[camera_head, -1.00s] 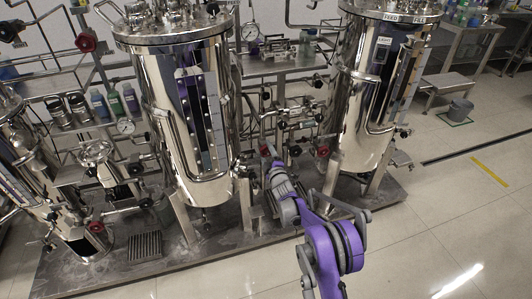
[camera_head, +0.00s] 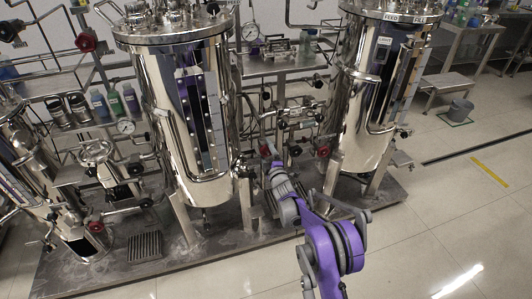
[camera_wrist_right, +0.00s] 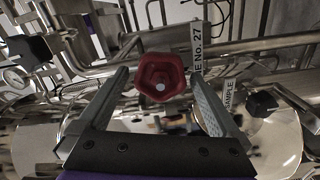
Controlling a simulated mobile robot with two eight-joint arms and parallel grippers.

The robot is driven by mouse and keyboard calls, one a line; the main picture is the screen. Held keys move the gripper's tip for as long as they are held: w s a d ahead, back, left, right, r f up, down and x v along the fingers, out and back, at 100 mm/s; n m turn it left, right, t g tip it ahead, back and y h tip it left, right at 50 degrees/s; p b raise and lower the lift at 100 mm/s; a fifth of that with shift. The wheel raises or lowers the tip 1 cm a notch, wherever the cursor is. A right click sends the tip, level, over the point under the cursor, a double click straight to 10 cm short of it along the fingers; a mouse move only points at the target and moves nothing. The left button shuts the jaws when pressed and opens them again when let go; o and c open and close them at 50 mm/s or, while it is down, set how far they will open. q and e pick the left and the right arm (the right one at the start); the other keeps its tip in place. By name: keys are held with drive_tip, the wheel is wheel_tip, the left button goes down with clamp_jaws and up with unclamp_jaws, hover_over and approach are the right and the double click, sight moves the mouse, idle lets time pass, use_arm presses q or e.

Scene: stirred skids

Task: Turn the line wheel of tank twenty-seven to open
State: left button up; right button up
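The line wheel is a small red lobed handwheel (camera_wrist_right: 162,76) with a pale centre, in the middle of the right wrist view. A plate reading "E No. 27" (camera_wrist_right: 197,48) stands just right of it. My right gripper (camera_wrist_right: 159,84) is open, with a finger on each side of the wheel in this view and a visible gap on both sides. I cannot tell how deep the wheel sits between the fingers. In the head view my right gripper (camera_head: 273,163) reaches in among the pipes between the two large steel tanks and mostly hides the wheel. My left gripper does not show.
The left tank (camera_head: 160,110) and right tank (camera_head: 345,130) flank my arm. Another red wheel (camera_head: 322,150) sits by the right tank. Pipes and black-handled valves crowd the gap. A "SAMPLE" tag (camera_wrist_right: 229,94) hangs right of the fingers.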

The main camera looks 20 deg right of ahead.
drive_tip(key=shift+s, duration=0.1)
drive_tip(key=s+p, duration=0.1)
drive_tip(key=s, duration=0.9)
drive_tip(key=shift+s+d, duration=0.2)
drive_tip(key=shift+s, duration=0.1)
